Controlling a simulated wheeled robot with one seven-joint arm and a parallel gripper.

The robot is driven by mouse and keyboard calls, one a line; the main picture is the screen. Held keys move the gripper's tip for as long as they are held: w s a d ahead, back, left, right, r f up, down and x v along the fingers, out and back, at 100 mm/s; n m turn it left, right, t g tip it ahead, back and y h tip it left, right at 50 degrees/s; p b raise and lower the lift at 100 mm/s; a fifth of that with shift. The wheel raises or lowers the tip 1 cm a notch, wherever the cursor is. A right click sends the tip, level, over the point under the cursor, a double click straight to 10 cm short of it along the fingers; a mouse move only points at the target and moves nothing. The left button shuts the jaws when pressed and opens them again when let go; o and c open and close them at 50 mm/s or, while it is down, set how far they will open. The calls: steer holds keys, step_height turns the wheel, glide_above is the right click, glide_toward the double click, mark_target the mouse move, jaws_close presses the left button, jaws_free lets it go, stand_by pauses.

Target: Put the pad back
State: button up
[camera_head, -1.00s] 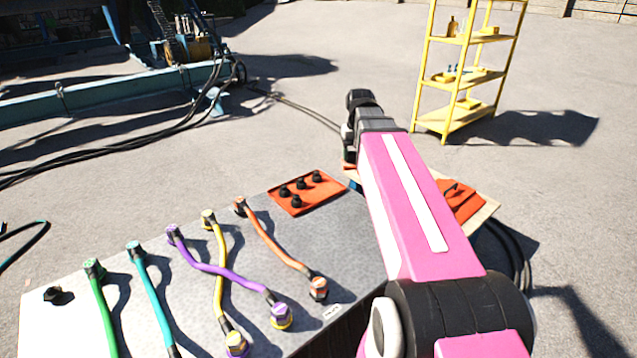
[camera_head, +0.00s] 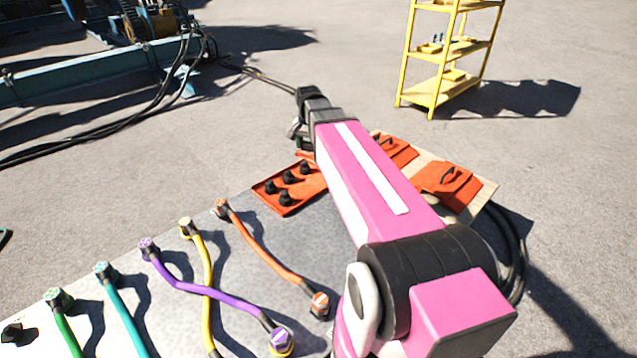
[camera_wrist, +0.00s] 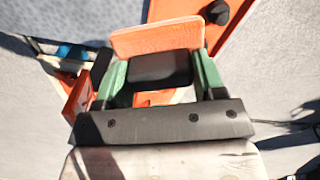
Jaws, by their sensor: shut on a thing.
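My gripper (camera_wrist: 155,75) has green fingers and is shut on an orange pad (camera_wrist: 155,37), whose flat edge shows across the fingertips in the wrist view. In the head view my gripper (camera_head: 302,140) is at the far end of my pink arm, near the orange mat's far edge, and its fingers are mostly hidden. Two other orange pads with dark handles, a farther one (camera_head: 397,153) and a nearer one (camera_head: 447,187), lie on a light wooden board (camera_head: 481,197) right of my arm.
An orange mat (camera_head: 268,187) with several black caps lies at the grey table's (camera_head: 255,265) far corner. Several coloured cables lie across the table. A yellow shelf (camera_head: 437,85) stands behind at the right. Black cable coils lie beside the board. The ground beyond is mostly open.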

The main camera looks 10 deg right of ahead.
steer(key=w+a+f+m, duration=0.2)
steer(key=a+f+m, duration=0.25)
steer(key=f, duration=0.45)
steer(key=shift+m, duration=0.25)
steer(key=w+d+f, duration=0.2)
steer(key=d, duration=0.1)
steer(key=w+d+f, duration=0.2)
steer(key=d, duration=0.1)
steer(key=w+d+f, duration=0.2)
steer(key=d+f, duration=0.1)
steer(key=shift+w+d, duration=0.25)
steer(key=shift+w, duration=0.15)
steer(key=shift+f, duration=2)
steer(key=shift+f, duration=0.15)
steer(key=o, duration=0.8)
steer(key=shift+o, duration=0.2)
